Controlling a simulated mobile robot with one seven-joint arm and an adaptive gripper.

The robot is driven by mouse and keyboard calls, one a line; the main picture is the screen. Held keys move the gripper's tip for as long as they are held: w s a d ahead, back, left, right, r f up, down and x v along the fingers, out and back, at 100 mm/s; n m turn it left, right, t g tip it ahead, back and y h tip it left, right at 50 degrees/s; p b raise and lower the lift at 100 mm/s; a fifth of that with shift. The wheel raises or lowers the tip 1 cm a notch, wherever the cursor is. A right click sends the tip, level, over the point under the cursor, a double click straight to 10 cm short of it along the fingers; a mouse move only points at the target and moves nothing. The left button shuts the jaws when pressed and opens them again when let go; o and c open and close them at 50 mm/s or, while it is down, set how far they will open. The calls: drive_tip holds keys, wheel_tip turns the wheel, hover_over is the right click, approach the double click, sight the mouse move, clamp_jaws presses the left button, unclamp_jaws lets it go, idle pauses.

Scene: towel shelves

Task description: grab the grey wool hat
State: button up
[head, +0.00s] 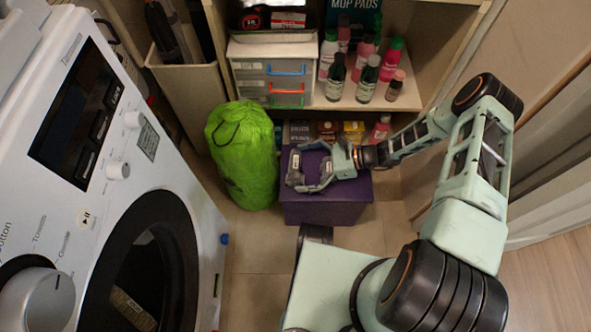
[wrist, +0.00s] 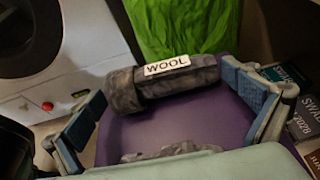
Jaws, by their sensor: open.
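A grey rolled wool item with a white "WOOL" label (wrist: 166,83) lies on a purple box (wrist: 150,125) in the wrist view. In the head view the grey roll (head: 294,174) is at the left part of the purple box (head: 325,212). My gripper (head: 302,168) is open above the box, its fingers pointing left toward the roll. In the wrist view my gripper (wrist: 163,88) has one finger near each end of the roll. A second grey piece (wrist: 170,152) shows at the bottom, mostly hidden by my gripper's body.
A bright green bag (head: 243,155) stands left of the box, close to the gripper. A washing machine (head: 120,190) fills the left side. Behind are shelves with bottles (head: 366,78) and a drawer unit (head: 271,72). Small boxes (head: 299,131) stand on the floor behind the purple box.

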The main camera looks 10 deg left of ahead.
drive_tip(key=c, duration=0.9)
drive_tip(key=shift+o, duration=0.2)
drive_tip(key=shift+r, duration=0.15)
